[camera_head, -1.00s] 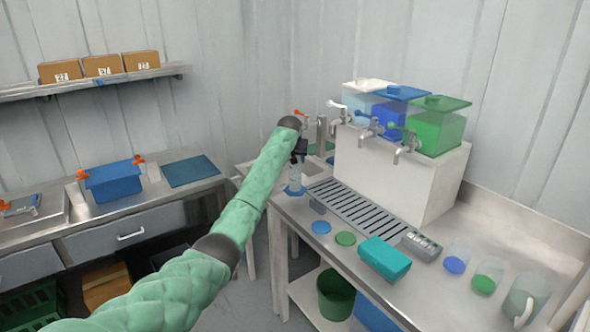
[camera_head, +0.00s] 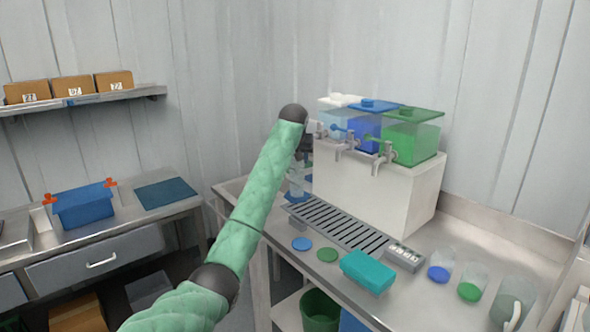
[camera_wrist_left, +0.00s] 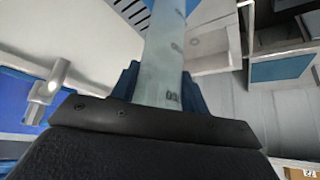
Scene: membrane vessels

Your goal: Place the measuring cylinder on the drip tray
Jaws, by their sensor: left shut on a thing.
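My left gripper (camera_head: 300,172) is shut on the measuring cylinder (camera_head: 297,183), a clear tube with a blue base. In the left wrist view the clear cylinder (camera_wrist_left: 163,60) stands between the blue fingers, with marks on its side. The drip tray (camera_head: 335,223) is a long slatted grey tray on the steel bench, in front of the white dispenser stand. The cylinder is at the tray's far left end; I cannot tell whether its base touches anything. My green sleeved arm hides part of the bench's left edge. My right gripper is not in view.
Taps (camera_head: 388,155) jut out above the tray from the white stand (camera_head: 375,190). A teal box (camera_head: 367,271), a blue disc (camera_head: 301,244), a green disc (camera_head: 327,255) and a small grey device (camera_head: 404,257) lie in front. Clear vessels (camera_head: 471,283) stand at the right.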

